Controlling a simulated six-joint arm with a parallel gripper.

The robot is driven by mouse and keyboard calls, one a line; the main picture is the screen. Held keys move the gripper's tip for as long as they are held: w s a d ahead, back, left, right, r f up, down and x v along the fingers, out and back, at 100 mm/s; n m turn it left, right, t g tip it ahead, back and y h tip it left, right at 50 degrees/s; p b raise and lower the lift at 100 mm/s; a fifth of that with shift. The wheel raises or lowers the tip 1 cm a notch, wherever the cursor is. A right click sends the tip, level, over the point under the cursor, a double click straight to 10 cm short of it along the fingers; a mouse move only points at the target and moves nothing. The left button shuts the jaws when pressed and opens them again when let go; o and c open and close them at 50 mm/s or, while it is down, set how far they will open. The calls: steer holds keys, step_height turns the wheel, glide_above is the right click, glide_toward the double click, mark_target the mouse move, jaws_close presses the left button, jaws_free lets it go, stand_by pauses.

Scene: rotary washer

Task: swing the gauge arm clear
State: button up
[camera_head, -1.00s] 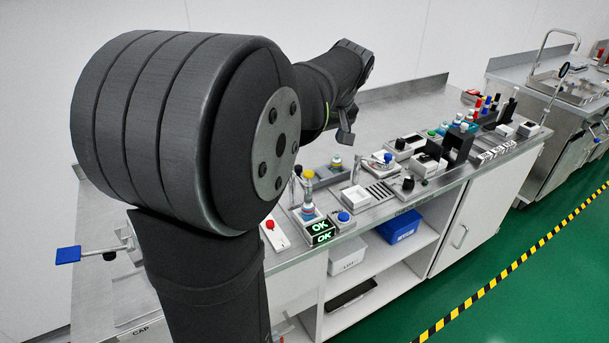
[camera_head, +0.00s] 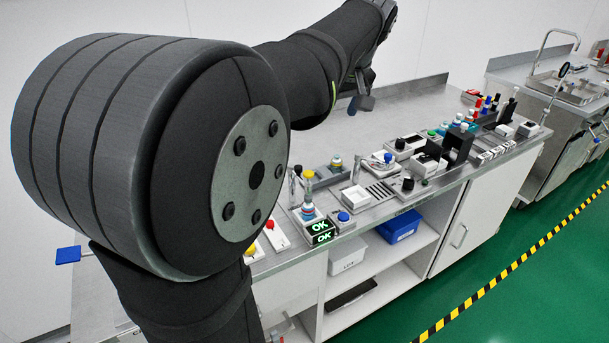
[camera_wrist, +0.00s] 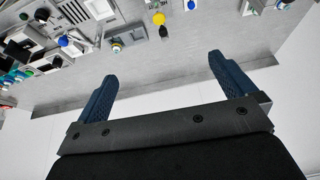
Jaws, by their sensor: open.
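A blue paddle (camera_head: 68,254) on a thin horizontal rod stands at the left end of the bench in the head view. It may be the gauge arm, but I cannot tell for certain, and my arm hides most of what lies beside it. My gripper (camera_wrist: 162,66) is open and empty in the wrist view, its two blue fingers spread wide. The fingers touch nothing and appear apart from the bench.
The steel bench (camera_head: 420,98) carries several fixtures along its front. A lit OK display (camera_head: 320,233) stands near a red-button panel (camera_head: 275,232). The back of the bench is clear. The wrist view shows a yellow knob (camera_wrist: 159,18) near the top and a blue knob (camera_wrist: 63,41).

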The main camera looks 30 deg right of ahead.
steer(key=shift+s+r, duration=0.2)
steer(key=shift+r, duration=0.25)
steer(key=c, duration=1.2)
steer(key=w+a+f+m+h, duration=0.1)
steer(key=w+a+f+m, duration=0.1)
steer(key=m, duration=0.1)
steer(key=w+a+f+m+g+h, duration=0.1)
steer(key=w+a+m, duration=0.1)
steer(key=w+m, duration=0.1)
steer(key=w+a+f+m+h, duration=0.1)
steer(key=w+a+f+m, duration=0.1)
steer(key=w+m, duration=0.1)
steer(key=shift+w+f, duration=0.1)
steer(key=shift+f, duration=0.2)
steer(key=shift+c, duration=0.3)
steer(key=x, duration=1.7)
steer(key=shift+s+d+f, duration=0.1)
steer(key=shift+s+d, duration=0.15)
steer(key=shift+d, duration=0.15)
jaws_close()
